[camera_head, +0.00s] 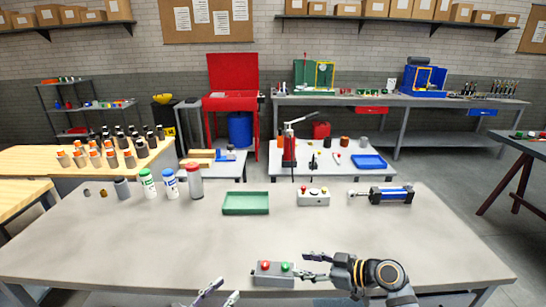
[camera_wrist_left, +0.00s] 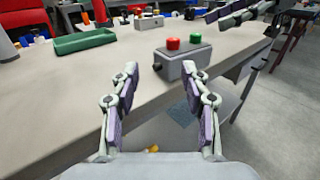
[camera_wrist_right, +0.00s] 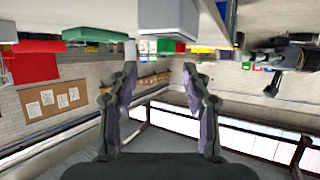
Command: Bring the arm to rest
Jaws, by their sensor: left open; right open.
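A grey control box (camera_head: 272,279) with a red and a green button sits near the front edge of the grey table (camera_head: 150,245). My left gripper (camera_head: 216,292) is low at the front edge, left of the box. In the left wrist view its fingers (camera_wrist_left: 160,70) are spread and empty, with the box (camera_wrist_left: 184,66) beyond them. My right gripper (camera_head: 313,266) is just right of the box, its fingers apart and pointing left. In the right wrist view its fingers (camera_wrist_right: 159,72) are spread with nothing between them. That view is turned upside down.
A green tray (camera_head: 246,210), a white button box (camera_head: 313,198) and a black-blue cylinder (camera_head: 382,195) lie along the table's back. Several bottles (camera_head: 171,184) stand at the back left. The middle of the table is clear.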

